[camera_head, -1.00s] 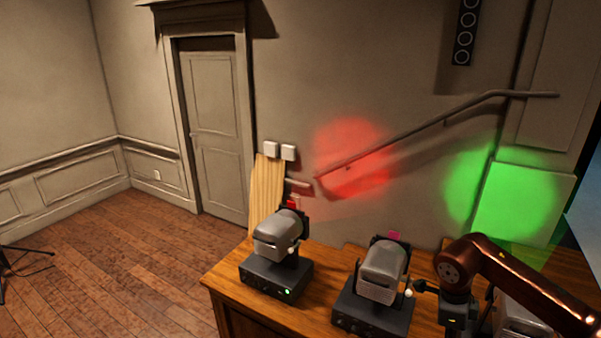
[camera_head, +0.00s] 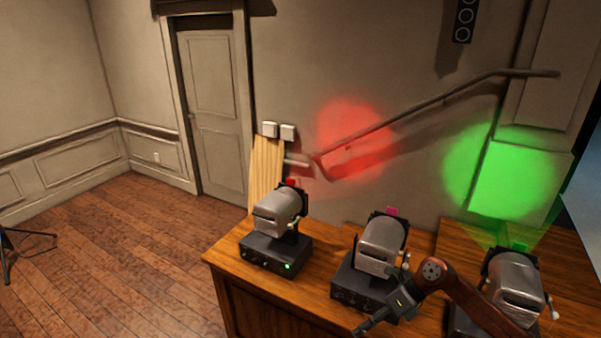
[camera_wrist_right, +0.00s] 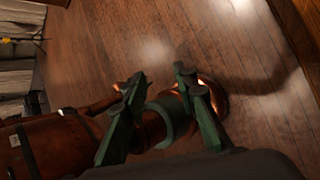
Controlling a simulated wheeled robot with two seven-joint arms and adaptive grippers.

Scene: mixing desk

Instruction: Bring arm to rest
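My right arm enters the head view from the lower right and bends in front of the desk. Its dark right gripper (camera_head: 374,318) points down and left, in front of the base of the middle lamp. In the right wrist view its two green fingers (camera_wrist_right: 158,80) stand apart with nothing held between them. Brown and green parts of my own body show behind the fingers, above the floor. My left gripper is in neither view.
Three projector lamps stand on the wooden desk (camera_head: 225,262): left (camera_head: 277,212), middle (camera_head: 381,245) and right (camera_head: 517,287). Red and green light spots fall on the wall. A tripod leg (camera_head: 8,255) stands at far left. The floor (camera_head: 130,260) between is clear.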

